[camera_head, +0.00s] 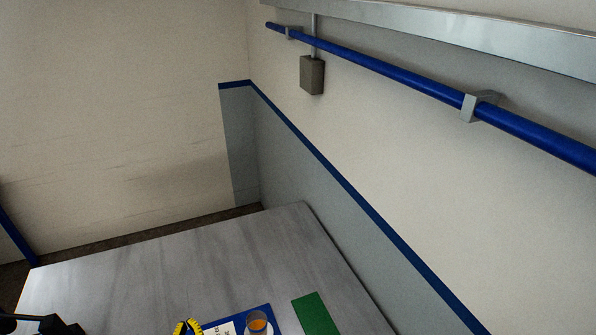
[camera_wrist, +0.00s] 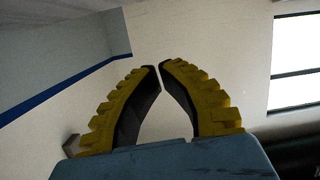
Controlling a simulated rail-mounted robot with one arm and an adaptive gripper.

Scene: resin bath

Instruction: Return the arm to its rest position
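My gripper (camera_wrist: 158,67) shows in the wrist view with two yellow ridged fingers, dark on their inner sides. The fingers curve inward and their tips almost meet, with nothing held between them. Beyond them are bare walls and a window. In the head view, a yellow ridged piece (camera_head: 187,327) at the bottom edge looks like my gripper's fingertips; the rest is cut off. A black part (camera_head: 45,325), probably of my arm, shows at the lower left.
A grey table (camera_head: 150,268) fills the lower head view, its far part clear. On it are a blue board (camera_head: 266,312) bearing a cup of amber liquid (camera_head: 257,322) and a green strip (camera_head: 315,315). A blue pipe (camera_head: 390,72) runs along the right wall.

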